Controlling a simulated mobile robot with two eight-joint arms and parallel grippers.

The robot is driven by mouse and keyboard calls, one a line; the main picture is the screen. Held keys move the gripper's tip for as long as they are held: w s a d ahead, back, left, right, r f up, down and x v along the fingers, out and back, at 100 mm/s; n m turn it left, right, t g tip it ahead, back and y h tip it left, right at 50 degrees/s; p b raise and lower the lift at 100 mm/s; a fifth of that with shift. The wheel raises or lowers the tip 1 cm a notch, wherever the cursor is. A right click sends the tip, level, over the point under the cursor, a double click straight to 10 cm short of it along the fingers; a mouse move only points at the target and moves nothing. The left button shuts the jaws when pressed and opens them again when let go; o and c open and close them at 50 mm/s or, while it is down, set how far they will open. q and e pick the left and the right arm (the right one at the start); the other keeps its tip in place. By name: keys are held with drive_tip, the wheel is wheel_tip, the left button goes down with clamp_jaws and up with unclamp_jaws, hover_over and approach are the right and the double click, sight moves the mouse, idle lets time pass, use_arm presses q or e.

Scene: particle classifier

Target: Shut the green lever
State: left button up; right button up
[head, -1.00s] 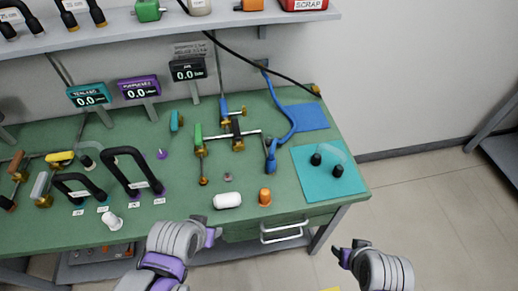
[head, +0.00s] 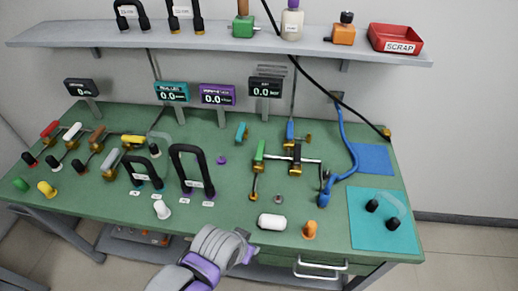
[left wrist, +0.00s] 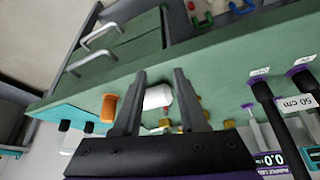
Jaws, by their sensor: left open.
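The green lever (head: 259,151) is a slim green handle on a brass valve, right of the middle of the bench. It points toward the back wall, roughly in line with a thin pipe running to the bench front. My left gripper (head: 248,252) is at the bench's front edge, in front of the lever and apart from it. In the left wrist view my left gripper (left wrist: 160,76) is open, with a white capsule (left wrist: 157,97) showing beyond the gap between its fingers. I cannot make out the green lever there. My right gripper is out of view.
A black lever (head: 297,150) and a blue lever (head: 290,131) stand close right of the green one. The white capsule (head: 272,222) and an orange knob (head: 310,230) lie in front. Tall black handles (head: 174,170) stand left. A shelf (head: 220,37) overhangs the back.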

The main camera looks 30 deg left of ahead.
use_arm(q)
drive_tip(key=shift+w+r, duration=0.2)
drive_tip(key=shift+c, duration=1.2)
drive_tip(key=w+a+r+n, duration=0.1)
drive_tip(key=w, duration=0.1)
drive_tip(key=w+r+n, duration=0.2)
drive_tip(key=w, duration=0.1)
drive_tip(key=w+a+r+n+g+p, duration=0.1)
drive_tip(key=w+r, duration=0.1)
drive_tip(key=shift+w+a+r+n, duration=0.15)
drive_tip(key=shift+a+r+n, duration=0.15)
drive_tip(key=shift+n, duration=0.1)
clamp_jaws()
drive_tip(key=w+a+r+n+g+h, duration=0.1)
drive_tip(key=w+a+r+n, duration=0.4)
drive_tip(key=w, duration=0.5)
drive_tip(key=w+a+n+h+p, duration=0.1)
drive_tip(key=w+a+n, duration=0.5)
drive_tip(key=a, duration=0.2)
drive_tip(key=w+a+n+g+h+p, duration=0.1)
drive_tip(key=w+a+n+h, duration=0.1)
drive_tip(key=w+a+n, duration=0.4)
drive_tip(key=a, duration=0.2)
drive_tip(key=shift+a+f, duration=0.4)
